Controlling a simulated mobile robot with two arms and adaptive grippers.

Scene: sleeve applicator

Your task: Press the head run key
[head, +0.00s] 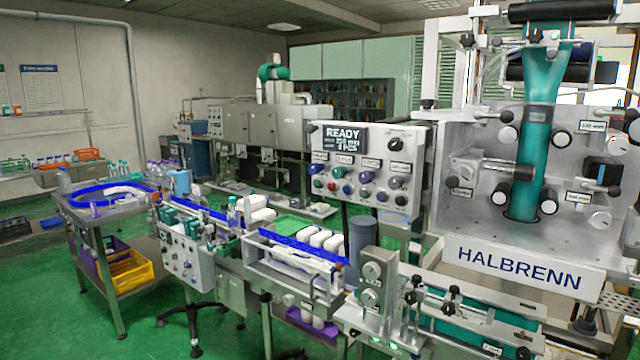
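A grey control panel (408,143) stands upright in the middle of the head view. Its dark display (338,138) reads READY above smaller lines with "mm" and "PCS". Below it are rows of round knobs and buttons in blue, green, purple, red and grey, with small white labels. The labels are too small to read, so I cannot tell which one is the head run key. A second, lower box (186,262) on the conveyor's left part also carries several small buttons. Neither of my grippers is in view.
The HALBRENN machine (520,278), with a green sleeve web (538,120) and rollers, fills the right side. A conveyor with blue rails (297,248) and white containers runs in front of the panel. A trolley with a yellow crate (131,272) stands left. Green floor is open at front left.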

